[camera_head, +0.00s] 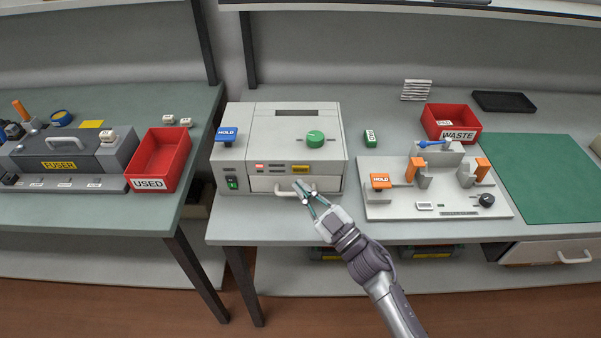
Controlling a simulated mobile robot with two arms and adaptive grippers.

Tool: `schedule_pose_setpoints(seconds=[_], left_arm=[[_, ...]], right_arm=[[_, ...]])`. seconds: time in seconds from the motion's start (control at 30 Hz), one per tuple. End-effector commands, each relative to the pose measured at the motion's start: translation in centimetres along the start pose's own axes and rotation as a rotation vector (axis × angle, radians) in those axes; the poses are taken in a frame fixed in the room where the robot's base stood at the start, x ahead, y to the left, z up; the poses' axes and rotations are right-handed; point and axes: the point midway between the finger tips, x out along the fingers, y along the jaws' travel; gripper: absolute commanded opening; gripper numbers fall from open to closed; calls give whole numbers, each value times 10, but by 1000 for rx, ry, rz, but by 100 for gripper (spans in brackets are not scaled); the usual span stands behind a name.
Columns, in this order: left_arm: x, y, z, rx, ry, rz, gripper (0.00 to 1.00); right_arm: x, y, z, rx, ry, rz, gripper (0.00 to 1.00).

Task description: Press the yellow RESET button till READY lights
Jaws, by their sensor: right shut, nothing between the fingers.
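A grey box-shaped machine (230,153) stands on the middle bench, with a yellow button (301,169) on its front panel. Lettering on the button is too small to read. Left of the button are small indicators, and a red one (259,166) looks bright. I cannot read which is READY. My right gripper (304,191) is shut and empty, in front of the machine's lower drawer, below the yellow button. Its fingertips overlap the drawer handle (283,191) in the picture; I cannot tell whether they touch it. My left gripper is not in view.
The machine has a blue HOLD tab (227,132), a green knob (316,138) and a green switch (232,183). Right of it stand a fixture plate (380,208) and a red WASTE bin (437,124). A red USED bin (148,184) is on the left bench. The green mat (545,175) is clear.

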Motion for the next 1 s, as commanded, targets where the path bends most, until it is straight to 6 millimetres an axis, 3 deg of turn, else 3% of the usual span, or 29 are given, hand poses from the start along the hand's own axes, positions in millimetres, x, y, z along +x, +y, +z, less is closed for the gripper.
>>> schedule_pose_setpoints(seconds=[0.3, 1.0], left_arm=[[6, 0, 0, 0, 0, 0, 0], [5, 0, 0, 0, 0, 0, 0]], right_arm=[[14, 10, 10, 0, 0, -1, 0], [14, 11, 10, 0, 0, 0, 0]])
